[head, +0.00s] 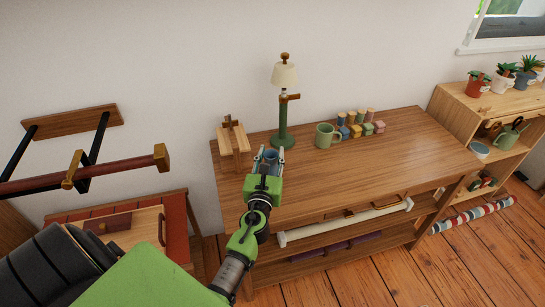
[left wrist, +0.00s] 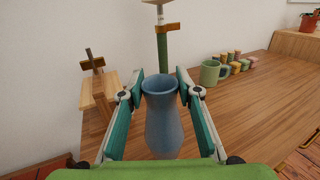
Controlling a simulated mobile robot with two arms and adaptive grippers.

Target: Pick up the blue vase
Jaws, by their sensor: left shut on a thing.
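The blue vase (left wrist: 164,125) stands upright between the fingers of my left gripper in the left wrist view. My left gripper (left wrist: 162,98) is shut on the vase, with one finger on each side of it. In the head view, my left gripper (head: 266,160) is over the left part of the wooden table, and only a little of the vase (head: 270,155) shows between its fingers. I cannot tell whether the vase's base touches the tabletop. My right gripper is not in view.
A green lamp (head: 284,115) and a small wooden stand (head: 233,142) are close behind the gripper. The table's (head: 370,165) front and right are clear. A shelf (head: 460,110) holds potted plants.

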